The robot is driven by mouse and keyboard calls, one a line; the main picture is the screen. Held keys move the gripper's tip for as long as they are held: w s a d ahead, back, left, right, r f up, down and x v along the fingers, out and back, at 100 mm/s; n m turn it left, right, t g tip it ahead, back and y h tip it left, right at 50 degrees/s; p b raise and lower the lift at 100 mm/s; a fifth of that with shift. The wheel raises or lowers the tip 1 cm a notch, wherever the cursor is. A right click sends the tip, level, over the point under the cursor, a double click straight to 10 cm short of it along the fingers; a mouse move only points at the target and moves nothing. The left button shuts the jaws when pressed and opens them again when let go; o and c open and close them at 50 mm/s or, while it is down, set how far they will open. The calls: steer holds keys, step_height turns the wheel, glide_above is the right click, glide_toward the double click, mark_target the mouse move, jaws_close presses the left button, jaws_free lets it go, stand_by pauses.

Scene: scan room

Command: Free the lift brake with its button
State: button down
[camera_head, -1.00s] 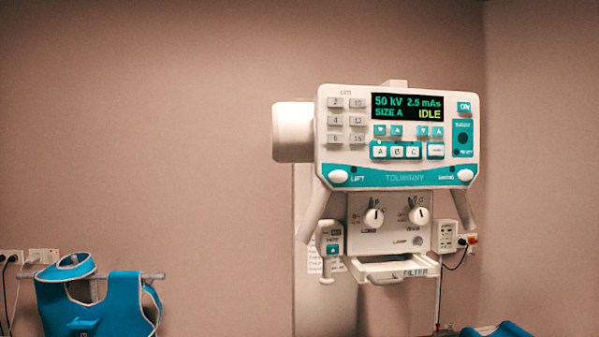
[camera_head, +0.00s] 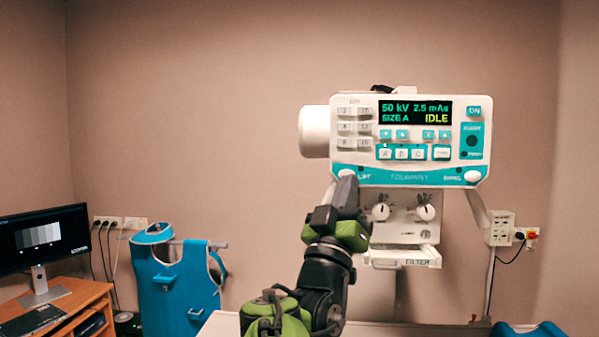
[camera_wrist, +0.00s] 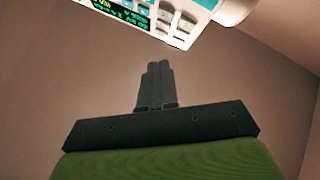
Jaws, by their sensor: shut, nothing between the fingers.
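The white and teal control head (camera_head: 335,120) shows "50 kV 2.5 mAs", "SIZE A" and "IDLE" on its display. Its teal lower strip carries a LIFT label at the left and a white oval button at the right end. In the wrist view my closed fingers (camera_wrist: 158,65) point toward the head's edge (camera_wrist: 150,30); the button is not visible there.
Below the head are two knobs (camera_head: 425,213) and a filter tray (camera_head: 405,260). A handle (camera_head: 477,207) slants down at the right. A blue apron (camera_head: 175,285) hangs left, beside a desk with a monitor (camera_head: 42,238). A pale surface lies low in front.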

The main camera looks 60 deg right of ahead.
steer(key=shift+w, duration=0.1)
steer(key=w+d+p, duration=0.3)
steer(key=w+d, duration=0.1)
steer(key=d, duration=0.4)
steer(key=shift+p, duration=0.35)
stand_by(1.8)
steer(key=shift+w+d, duration=0.15)
steer(key=shift+d, duration=0.2)
